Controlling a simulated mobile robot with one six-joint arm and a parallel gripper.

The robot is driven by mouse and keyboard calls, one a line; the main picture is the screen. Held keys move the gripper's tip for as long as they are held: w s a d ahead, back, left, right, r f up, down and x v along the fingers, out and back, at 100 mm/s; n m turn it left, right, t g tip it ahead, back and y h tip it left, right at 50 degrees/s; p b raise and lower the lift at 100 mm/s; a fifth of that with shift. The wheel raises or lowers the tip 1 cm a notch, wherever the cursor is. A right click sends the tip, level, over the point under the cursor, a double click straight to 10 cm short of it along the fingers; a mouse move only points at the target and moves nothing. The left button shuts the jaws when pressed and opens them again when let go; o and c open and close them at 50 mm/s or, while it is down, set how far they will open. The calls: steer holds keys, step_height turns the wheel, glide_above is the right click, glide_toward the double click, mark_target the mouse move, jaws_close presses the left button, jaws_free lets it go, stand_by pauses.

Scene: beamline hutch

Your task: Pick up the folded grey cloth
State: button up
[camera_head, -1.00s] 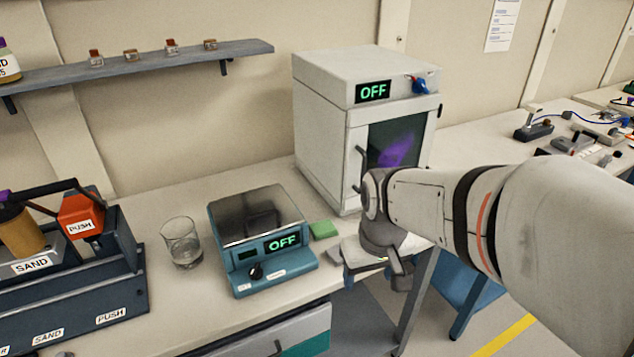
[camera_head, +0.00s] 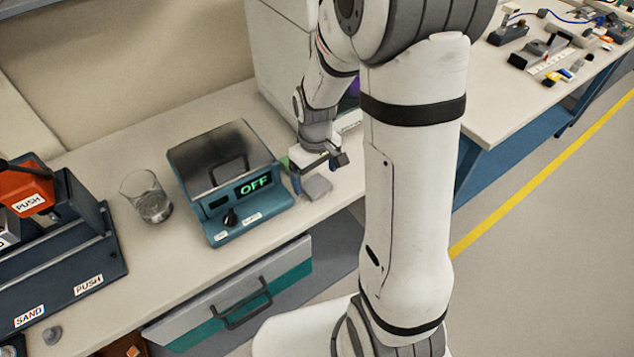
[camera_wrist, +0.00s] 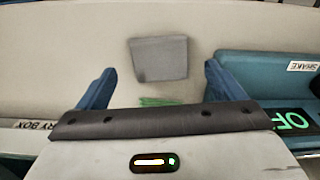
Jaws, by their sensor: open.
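The folded grey cloth (camera_head: 316,187) lies flat on the bench near its front edge, just right of the shaker. It also shows in the wrist view (camera_wrist: 159,58), centred ahead of my fingers. My gripper (camera_head: 318,170) points down above the bench close to the cloth. In the wrist view my gripper (camera_wrist: 158,85) has its two blue fingers wide apart, with the cloth beyond the gap between them and nothing held. The exact height of the fingers over the cloth is hard to tell.
The blue shaker (camera_head: 228,180), its display reading OFF, stands left of the gripper. A green block (camera_wrist: 157,101) lies beside the cloth, partly hidden by my gripper. A glass beaker (camera_head: 147,196) stands farther left. A white cabinet (camera_head: 275,50) is behind my arm.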

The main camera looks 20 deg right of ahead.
mark_target(316, 186)
steer(key=shift+d+f, duration=0.1)
steer(key=shift+f, duration=1.25)
steer(key=shift+c, duration=0.3)
steer(key=c, duration=1)
